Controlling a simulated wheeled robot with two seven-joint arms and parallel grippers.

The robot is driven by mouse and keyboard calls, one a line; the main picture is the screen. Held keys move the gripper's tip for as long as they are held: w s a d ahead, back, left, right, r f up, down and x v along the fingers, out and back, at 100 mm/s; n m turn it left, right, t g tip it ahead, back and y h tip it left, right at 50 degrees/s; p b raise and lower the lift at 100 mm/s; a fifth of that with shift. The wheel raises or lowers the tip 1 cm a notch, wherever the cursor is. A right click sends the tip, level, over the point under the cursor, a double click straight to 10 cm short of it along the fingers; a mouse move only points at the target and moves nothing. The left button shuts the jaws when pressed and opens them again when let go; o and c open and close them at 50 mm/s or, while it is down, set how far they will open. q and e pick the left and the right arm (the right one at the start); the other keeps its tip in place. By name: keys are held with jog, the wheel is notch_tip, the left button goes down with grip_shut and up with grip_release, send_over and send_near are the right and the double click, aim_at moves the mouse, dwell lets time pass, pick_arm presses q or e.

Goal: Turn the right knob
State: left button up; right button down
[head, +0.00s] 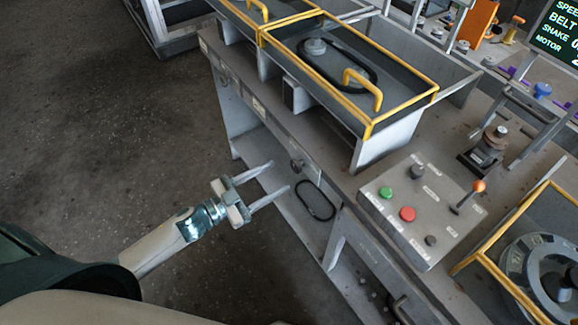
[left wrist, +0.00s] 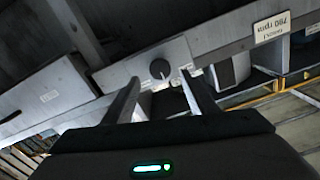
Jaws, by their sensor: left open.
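A small dark round knob (left wrist: 160,69) on a grey plate shows in the left wrist view, between and beyond my fingertips. In the head view this knob (head: 297,166) sits on the machine's front rail. My left gripper (head: 279,175) is open, its two fingers pointing at the rail just left of the knob. In the left wrist view the fingers of my left gripper (left wrist: 160,79) stand on either side of the knob, with nothing held. Whether they touch the plate, I cannot tell. My right gripper is not in view.
A grey control box (head: 420,210) with green and red buttons, dark knobs and an orange-tipped lever stands on the machine top. A black oval ring (head: 315,200) is below the rail. The floor (head: 110,120) at left is clear.

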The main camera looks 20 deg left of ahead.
aim_at(294, 168)
pick_arm(q)
jog(key=shift+p+x, duration=0.6)
jog(key=shift+x, duration=2.35)
jog(key=shift+c, duration=0.7)
jog(key=c, duration=0.9)
